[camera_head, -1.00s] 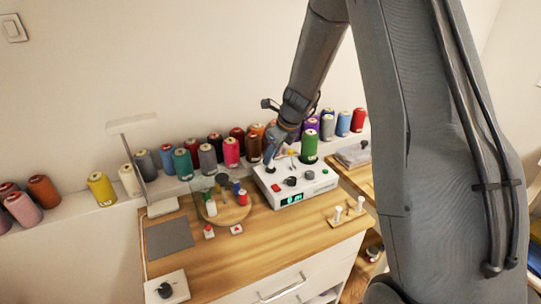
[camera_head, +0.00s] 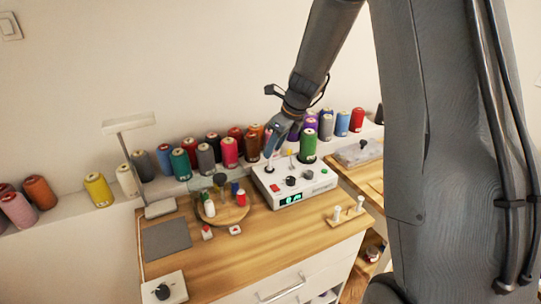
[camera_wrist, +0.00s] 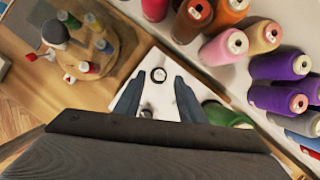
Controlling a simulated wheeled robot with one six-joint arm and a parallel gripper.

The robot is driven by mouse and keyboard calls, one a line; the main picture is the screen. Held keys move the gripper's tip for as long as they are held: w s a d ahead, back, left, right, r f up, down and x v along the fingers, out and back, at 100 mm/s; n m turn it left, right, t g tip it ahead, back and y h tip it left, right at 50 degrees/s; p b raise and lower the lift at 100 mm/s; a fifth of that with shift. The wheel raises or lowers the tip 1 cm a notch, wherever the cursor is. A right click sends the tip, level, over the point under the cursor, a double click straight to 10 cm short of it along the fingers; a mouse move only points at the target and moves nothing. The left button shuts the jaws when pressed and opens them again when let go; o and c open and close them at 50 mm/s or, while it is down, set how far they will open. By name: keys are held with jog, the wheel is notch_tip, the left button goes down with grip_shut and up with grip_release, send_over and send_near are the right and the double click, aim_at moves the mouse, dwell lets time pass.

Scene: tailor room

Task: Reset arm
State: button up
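My gripper (camera_wrist: 158,98) is open in the wrist view, with its two grey-blue fingers apart and nothing held between them. In the head view my gripper (camera_head: 270,152) points down over the left back corner of a white control box (camera_head: 310,184). The box has a red switch, dark knobs and a lit green display. In the wrist view a round dark-rimmed post (camera_wrist: 158,75) on the box shows between and beyond the fingers. I cannot tell exactly how high the fingertips are above it. A green thread cone (camera_head: 308,145) stands at the back of the box.
A round wooden tray (camera_head: 232,214) with small spools stands left of the box. Several thread cones (camera_head: 230,152) line the back ledge. A lamp (camera_head: 130,123) and grey mat (camera_head: 166,240) are at left. A small peg stand (camera_head: 346,216) sits at right.

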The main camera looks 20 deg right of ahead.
jog(key=s+a+r+n+g+h, duration=0.1)
jog(key=s+n+g+h, duration=0.1)
jog(key=s+n, duration=2.5)
jog(key=shift+s+a+r+n+h, duration=0.15)
jog(key=shift+s+n+h, duration=0.2)
jog(key=shift+n+h, duration=0.05)
jog(key=shift+c, duration=0.6)
